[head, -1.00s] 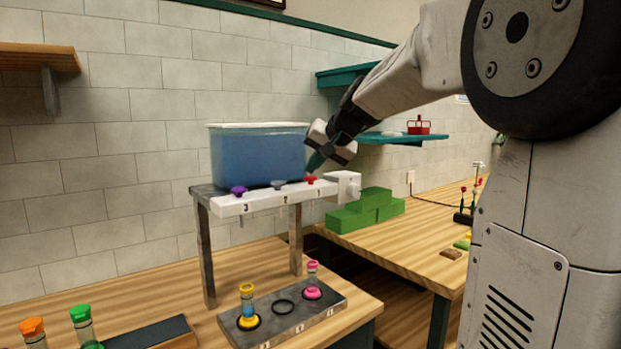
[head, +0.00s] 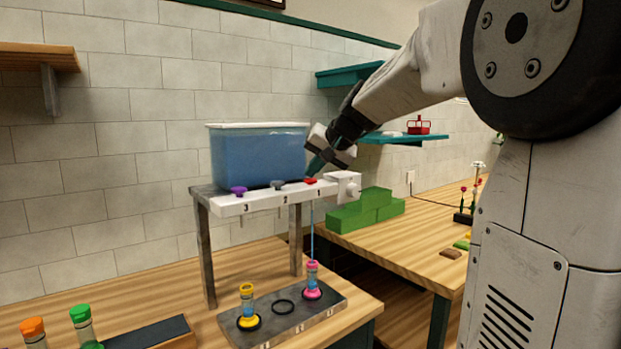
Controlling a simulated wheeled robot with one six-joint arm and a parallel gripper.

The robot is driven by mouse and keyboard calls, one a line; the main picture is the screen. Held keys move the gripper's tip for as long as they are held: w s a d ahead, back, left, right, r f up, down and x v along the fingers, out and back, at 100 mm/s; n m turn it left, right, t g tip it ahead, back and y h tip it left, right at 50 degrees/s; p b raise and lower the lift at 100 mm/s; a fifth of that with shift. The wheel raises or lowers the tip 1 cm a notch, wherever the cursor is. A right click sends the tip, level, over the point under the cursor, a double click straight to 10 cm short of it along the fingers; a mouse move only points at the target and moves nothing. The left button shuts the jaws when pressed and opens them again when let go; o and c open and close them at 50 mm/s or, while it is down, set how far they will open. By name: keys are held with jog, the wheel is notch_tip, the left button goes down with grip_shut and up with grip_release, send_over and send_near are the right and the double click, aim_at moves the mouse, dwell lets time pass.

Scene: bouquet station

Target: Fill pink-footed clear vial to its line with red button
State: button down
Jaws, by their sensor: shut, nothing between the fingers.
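The pink-footed clear vial (head: 312,281) stands upright in the right-hand ring of the grey base plate (head: 335,297). A thin blue stream (head: 312,232) runs down from the dispenser into its top. The liquid level against its line is too small to tell. The red button (head: 310,181) sits at position 1 on the white dispenser bar (head: 262,201) and looks pressed down. My gripper (head: 314,170) is shut and empty, with its tips pointing down on the red button.
A blue water tank (head: 258,158) stands behind the bar, with grey (head: 278,184) and purple (head: 238,191) buttons in front. A yellow-footed vial (head: 248,308) stands in the left ring; the middle ring (head: 283,307) is empty. Green blocks (head: 365,210) lie on the right table.

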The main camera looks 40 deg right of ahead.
aim_at(314, 180)
dwell(0.5)
jog(key=shift+r, duration=0.9)
jog(key=shift+r, duration=2.5)
dwell(1.1)
notch_tip(314, 180, up, 4)
jog(key=shift+f, duration=0.1)
jog(key=shift+f, duration=0.15)
jog(key=shift+f, duration=4.3)
